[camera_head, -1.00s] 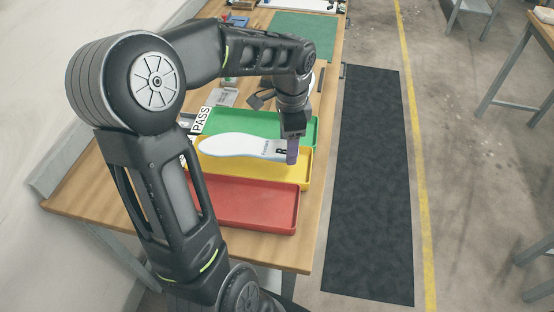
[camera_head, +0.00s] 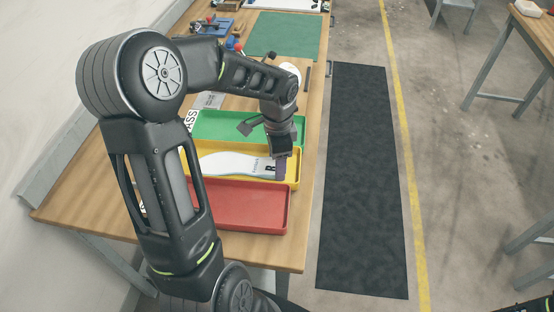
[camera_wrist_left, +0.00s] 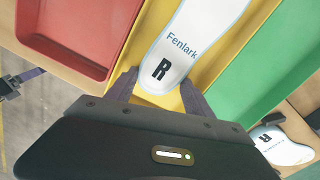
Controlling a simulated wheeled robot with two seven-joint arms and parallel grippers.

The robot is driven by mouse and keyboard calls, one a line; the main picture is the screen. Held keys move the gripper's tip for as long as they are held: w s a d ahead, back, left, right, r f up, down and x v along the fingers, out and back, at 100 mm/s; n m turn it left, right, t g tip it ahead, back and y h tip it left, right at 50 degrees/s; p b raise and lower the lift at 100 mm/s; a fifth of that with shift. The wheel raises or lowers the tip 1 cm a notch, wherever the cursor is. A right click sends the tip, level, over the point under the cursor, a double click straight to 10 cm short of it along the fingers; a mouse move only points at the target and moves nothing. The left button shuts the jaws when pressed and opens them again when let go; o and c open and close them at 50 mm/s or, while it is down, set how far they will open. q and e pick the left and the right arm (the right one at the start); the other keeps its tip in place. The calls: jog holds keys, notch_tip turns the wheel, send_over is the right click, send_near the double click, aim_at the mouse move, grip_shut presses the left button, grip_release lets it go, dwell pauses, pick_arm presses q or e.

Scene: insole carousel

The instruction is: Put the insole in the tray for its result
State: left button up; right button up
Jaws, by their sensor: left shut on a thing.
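A white insole (camera_head: 232,163) marked "R" and "Fenlark" lies lengthwise over the yellow tray (camera_head: 293,183). My left gripper (camera_head: 281,168) is shut on its heel end at the tray's right end. In the left wrist view the insole (camera_wrist_left: 178,50) runs out from between the two purple fingers (camera_wrist_left: 160,92). The insole is low over the yellow tray; I cannot tell if it touches the floor. The green tray (camera_head: 205,122) is behind and the red tray (camera_head: 250,205) in front, both empty where visible.
A PASS sign (camera_head: 191,119) stands left of the green tray, partly hidden by my arm. Another insole (camera_wrist_left: 282,146) lies beyond the green tray. A green mat (camera_head: 285,35) and tools are at the table's far end. A dark floor mat (camera_head: 355,180) lies right of the table.

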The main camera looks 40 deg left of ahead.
pick_arm(q)
jog(key=shift+f, duration=0.15)
jog(key=o, duration=1.5)
notch_tip(320, 180, up, 12)
jog(key=shift+b, duration=0.3)
